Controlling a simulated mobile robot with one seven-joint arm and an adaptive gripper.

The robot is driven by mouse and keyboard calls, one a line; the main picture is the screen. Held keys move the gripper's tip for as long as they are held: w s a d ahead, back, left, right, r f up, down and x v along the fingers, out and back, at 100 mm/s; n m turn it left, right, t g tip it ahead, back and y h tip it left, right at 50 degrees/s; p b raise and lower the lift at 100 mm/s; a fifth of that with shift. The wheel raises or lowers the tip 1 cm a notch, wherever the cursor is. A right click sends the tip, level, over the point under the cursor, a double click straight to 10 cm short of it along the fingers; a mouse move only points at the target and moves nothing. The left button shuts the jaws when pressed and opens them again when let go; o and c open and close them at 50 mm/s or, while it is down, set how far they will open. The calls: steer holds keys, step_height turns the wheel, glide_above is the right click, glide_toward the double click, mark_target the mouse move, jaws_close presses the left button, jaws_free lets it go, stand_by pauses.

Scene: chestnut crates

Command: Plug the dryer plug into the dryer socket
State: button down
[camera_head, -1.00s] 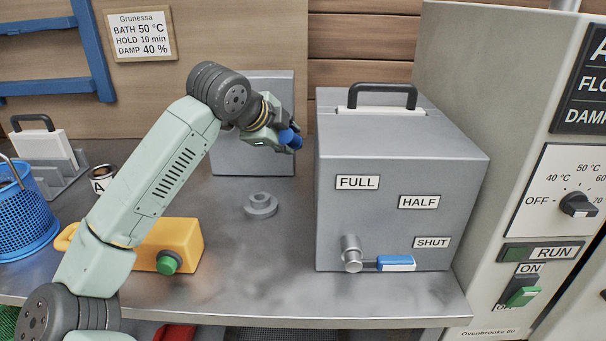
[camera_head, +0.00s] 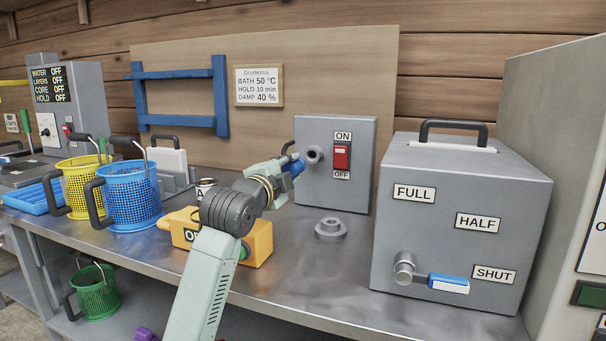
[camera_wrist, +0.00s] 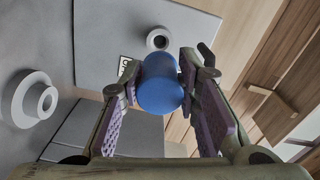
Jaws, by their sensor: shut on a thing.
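The blue dryer plug (camera_head: 293,167) is held between the fingers of my gripper (camera_head: 284,169), above the bench. In the wrist view the plug (camera_wrist: 160,84) sits between the purple-padded fingers (camera_wrist: 160,92). The dryer socket (camera_head: 314,155) is a round grey collar with a dark hole, on the front of a grey box (camera_head: 357,187). The plug is just left of the socket in the head view. In the wrist view the socket (camera_wrist: 159,39) shows beyond the plug, with a visible gap between them in the picture.
A red ON/OFF switch (camera_head: 341,157) is right of the socket. A grey ring-shaped holder (camera_head: 330,229) stands on the bench before the box. A yellow container (camera_head: 258,243) lies beneath my arm. A large grey box with a lever (camera_head: 455,283) stands right; blue (camera_head: 130,207) and yellow baskets stand left.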

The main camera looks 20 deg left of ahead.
mark_target(299, 163)
steer(key=shift+r+p, duration=0.1)
steer(key=shift+p, duration=0.2)
steer(key=shift+w+p, duration=0.3)
steer(key=shift+w, duration=0.35)
steer(key=shift+w+d+p, duration=0.1)
steer(key=shift+w+p, duration=0.95)
steer(key=shift+w, duration=1.2)
steer(key=shift+p, duration=0.7)
steer(key=shift+w, duration=0.1)
steer(key=shift+w+p, duration=1.25)
steer(key=shift+w, duration=0.2)
steer(key=shift+w+r, duration=0.1)
steer(key=shift+s, duration=0.2)
